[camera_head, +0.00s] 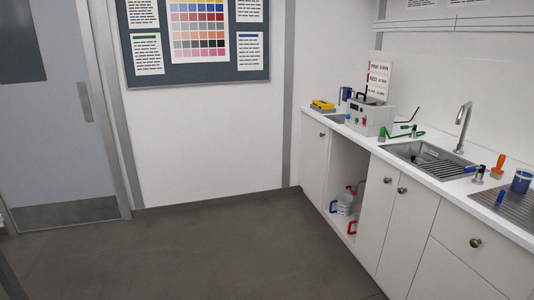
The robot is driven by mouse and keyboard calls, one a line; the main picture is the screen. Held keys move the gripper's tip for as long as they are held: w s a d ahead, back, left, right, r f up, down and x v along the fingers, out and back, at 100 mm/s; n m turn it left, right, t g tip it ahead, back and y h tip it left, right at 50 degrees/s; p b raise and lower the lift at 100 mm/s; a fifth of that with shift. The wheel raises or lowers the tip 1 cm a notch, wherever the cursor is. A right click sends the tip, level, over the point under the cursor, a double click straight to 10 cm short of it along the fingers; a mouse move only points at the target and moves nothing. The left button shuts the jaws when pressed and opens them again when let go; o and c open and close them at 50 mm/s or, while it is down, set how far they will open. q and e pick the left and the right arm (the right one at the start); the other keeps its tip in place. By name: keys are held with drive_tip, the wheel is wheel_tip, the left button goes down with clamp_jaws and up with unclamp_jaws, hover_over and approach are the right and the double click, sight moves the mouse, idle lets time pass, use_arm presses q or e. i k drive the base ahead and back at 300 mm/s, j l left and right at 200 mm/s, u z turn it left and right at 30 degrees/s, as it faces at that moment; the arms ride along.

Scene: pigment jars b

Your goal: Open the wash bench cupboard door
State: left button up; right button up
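The wash bench (437,183) runs along the right wall with a white top and white fronts. Below the sink are two white cupboard doors side by side, a left one (374,215) with a round knob (387,180) and a right one (410,235) with a knob (402,190). Both look shut. Another white door (313,160) with a knob (322,135) is at the bench's far end and also looks shut. I cannot tell which door is meant. Neither of my grippers is in view.
Between the doors is an open bay (345,165) holding a pale container (344,203) and red and blue handles. A drawer front (470,250) is nearer. A sink (430,158), tap (464,125) and grey device (370,115) are on top. The grey floor (215,245) before the bench is clear.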

sight(315, 139)
drive_tip(key=i, duration=3.65)
drive_tip(key=i+z, duration=0.15)
drive_tip(key=i, duration=0.35)
drive_tip(key=i+j+z, duration=0.15)
drive_tip(key=i, duration=0.35)
